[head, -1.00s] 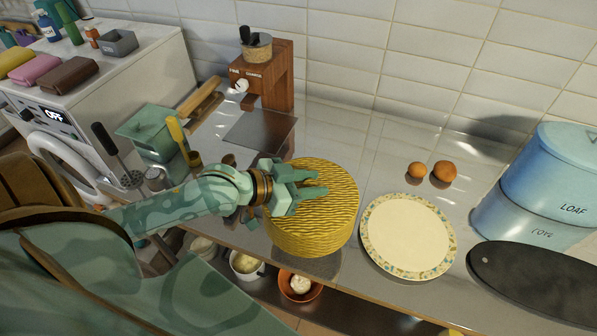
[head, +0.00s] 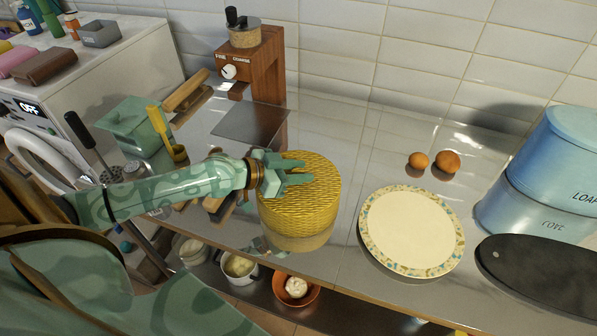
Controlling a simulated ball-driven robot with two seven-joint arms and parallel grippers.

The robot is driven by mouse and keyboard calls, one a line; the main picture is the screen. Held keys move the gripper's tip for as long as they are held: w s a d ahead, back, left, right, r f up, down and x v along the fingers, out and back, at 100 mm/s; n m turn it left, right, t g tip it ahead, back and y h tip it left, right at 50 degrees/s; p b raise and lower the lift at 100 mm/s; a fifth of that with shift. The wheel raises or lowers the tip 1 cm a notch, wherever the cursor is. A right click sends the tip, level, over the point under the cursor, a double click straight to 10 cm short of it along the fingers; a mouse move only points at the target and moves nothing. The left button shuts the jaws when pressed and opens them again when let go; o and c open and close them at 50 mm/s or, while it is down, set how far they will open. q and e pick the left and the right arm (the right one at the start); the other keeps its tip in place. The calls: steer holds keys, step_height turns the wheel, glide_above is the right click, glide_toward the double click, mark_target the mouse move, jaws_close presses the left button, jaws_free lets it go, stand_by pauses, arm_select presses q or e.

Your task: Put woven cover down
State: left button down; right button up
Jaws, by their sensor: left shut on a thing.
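The woven cover (head: 312,208) is a round, yellow, basket-weave dome with a flat top, at the middle of the head view. My left gripper (head: 288,178) reaches in from the left and is shut on the cover at its upper left side. The cover is upright over the steel counter (head: 335,130), near its front edge. A reflection shows below it; whether its rim touches the counter I cannot tell. What is under the cover is hidden. My right gripper is not in view.
Right of the cover lies a cream plate (head: 411,231) with a patterned rim. Behind it are two brown eggs (head: 447,162). A blue loaf bin (head: 548,165) and a dark oval board (head: 540,275) stand at right. A wooden grinder (head: 262,65) stands behind. Bowls (head: 296,290) sit on the shelf below.

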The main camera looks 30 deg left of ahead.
arm_select(q)
steer(key=shift+f, duration=0.15)
steer(key=c, duration=1)
jaws_free()
steer(key=shift+c, duration=0.2)
steer(key=shift+r, duration=0.3)
steer(key=p+v, duration=0.3)
steer(key=v, duration=0.9)
steer(key=shift+f, duration=0.15)
